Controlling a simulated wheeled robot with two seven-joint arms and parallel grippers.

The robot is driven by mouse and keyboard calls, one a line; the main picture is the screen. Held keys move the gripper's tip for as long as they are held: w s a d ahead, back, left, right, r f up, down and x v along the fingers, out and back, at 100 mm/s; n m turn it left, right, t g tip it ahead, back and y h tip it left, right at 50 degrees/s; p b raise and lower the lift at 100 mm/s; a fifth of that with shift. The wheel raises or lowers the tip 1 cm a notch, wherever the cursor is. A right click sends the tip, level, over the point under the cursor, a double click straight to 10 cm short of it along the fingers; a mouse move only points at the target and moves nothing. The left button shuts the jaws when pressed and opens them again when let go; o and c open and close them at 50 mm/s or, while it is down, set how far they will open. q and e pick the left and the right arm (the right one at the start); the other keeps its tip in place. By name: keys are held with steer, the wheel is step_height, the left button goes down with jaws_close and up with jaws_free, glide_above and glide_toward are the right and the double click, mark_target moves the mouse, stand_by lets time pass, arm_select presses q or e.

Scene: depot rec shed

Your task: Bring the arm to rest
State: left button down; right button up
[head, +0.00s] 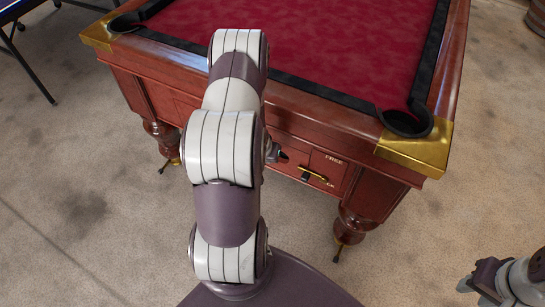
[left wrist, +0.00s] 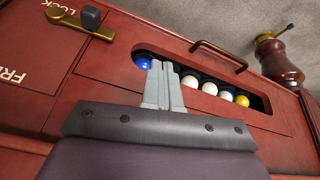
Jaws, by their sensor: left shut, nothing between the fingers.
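My left arm (head: 225,150) rises through the middle of the head view, in front of the pool table, and hides its own gripper there. In the left wrist view my left gripper (left wrist: 163,88) is shut and empty. Its fingertips show in front of the ball slot in the table's red wooden side. I cannot tell whether they touch anything. My right gripper (head: 472,284) is at the lower right edge of the head view, over the floor and away from the table. Its fingers are too small to read.
The pool table (head: 310,40) has a red cloth and brass corners. Several balls, including a blue one (left wrist: 143,63) and a yellow one (left wrist: 242,101), lie in the slot. A brass handle (head: 313,175) projects from the side. Bare floor (head: 90,220) lies left of my arm.

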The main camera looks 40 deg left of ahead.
stand_by(0.4)
arm_select(q)
steer(key=s+d+r+g+h, duration=0.1)
steer(key=s+d+r+g, duration=0.3)
steer(key=s, duration=0.3)
steer(key=d+r+m+t, duration=0.1)
steer(key=d+r+m, duration=0.5)
steer(key=d+r, duration=1.15)
step_height(320, 180, up, 13)
steer(key=p, duration=1.4)
steer(key=shift+s, duration=0.25)
steer(key=shift+a+r, duration=0.1)
